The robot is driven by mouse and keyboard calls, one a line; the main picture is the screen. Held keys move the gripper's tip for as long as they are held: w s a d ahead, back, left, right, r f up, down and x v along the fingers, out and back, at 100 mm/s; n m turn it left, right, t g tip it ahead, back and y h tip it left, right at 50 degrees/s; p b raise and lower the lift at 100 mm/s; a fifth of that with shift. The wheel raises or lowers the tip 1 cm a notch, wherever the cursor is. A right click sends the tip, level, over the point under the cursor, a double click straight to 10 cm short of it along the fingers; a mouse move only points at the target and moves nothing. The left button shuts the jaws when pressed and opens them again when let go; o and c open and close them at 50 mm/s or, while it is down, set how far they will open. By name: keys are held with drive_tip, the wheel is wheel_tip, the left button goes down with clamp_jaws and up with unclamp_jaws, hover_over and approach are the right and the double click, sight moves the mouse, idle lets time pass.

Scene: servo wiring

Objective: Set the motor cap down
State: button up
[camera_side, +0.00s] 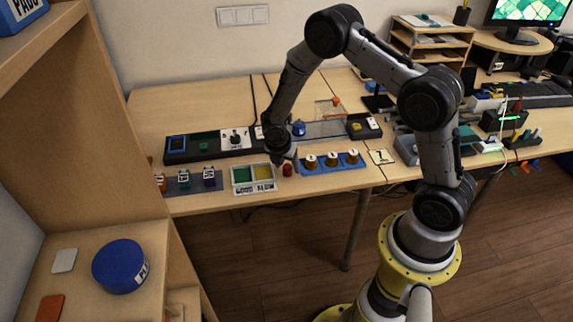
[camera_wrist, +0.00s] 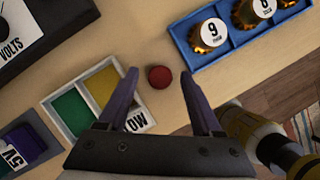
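A small round red piece, which looks like the motor cap (camera_side: 287,170), stands on the table between the green-and-yellow tray and the blue tray. In the wrist view the red cap (camera_wrist: 160,77) appears between my two purple fingertips, with wood showing on both sides of it. My gripper (camera_side: 283,160) is just above it, pointing down. In the wrist view my gripper (camera_wrist: 159,77) is open and holds nothing.
The white-rimmed tray (camera_side: 241,191) with green and yellow compartments is close on the left. The blue tray (camera_side: 345,167) with several numbered gold pieces is close on the right. A dark meter panel (camera_wrist: 25,35) lies behind. The table's front edge is near.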

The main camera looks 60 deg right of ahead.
drive_tip(key=s+a+r+m+t, duration=0.1)
drive_tip(key=s+a+r+m, duration=0.2)
drive_tip(key=r, duration=0.7)
drive_tip(key=s+a+r+m, duration=0.2)
drive_tip(key=a+r, duration=0.1)
drive_tip(key=r, duration=0.7)
drive_tip(key=s+a+r+m+t+y, duration=0.1)
drive_tip(key=s+a+r+m, duration=0.1)
drive_tip(key=s+m, duration=0.3)
drive_tip(key=s+a+r+m+t+y, duration=0.1)
drive_tip(key=s+a+r+m+y, duration=0.1)
drive_tip(key=s+r+m, duration=0.3)
drive_tip(key=s+a+r+m+t+y, duration=0.1)
drive_tip(key=s+a+r+m, duration=0.2)
drive_tip(key=s, duration=0.7)
drive_tip(key=shift+r+m+t, duration=0.25)
drive_tip(key=shift+m+t, duration=0.15)
drive_tip(key=shift+m, duration=0.6)
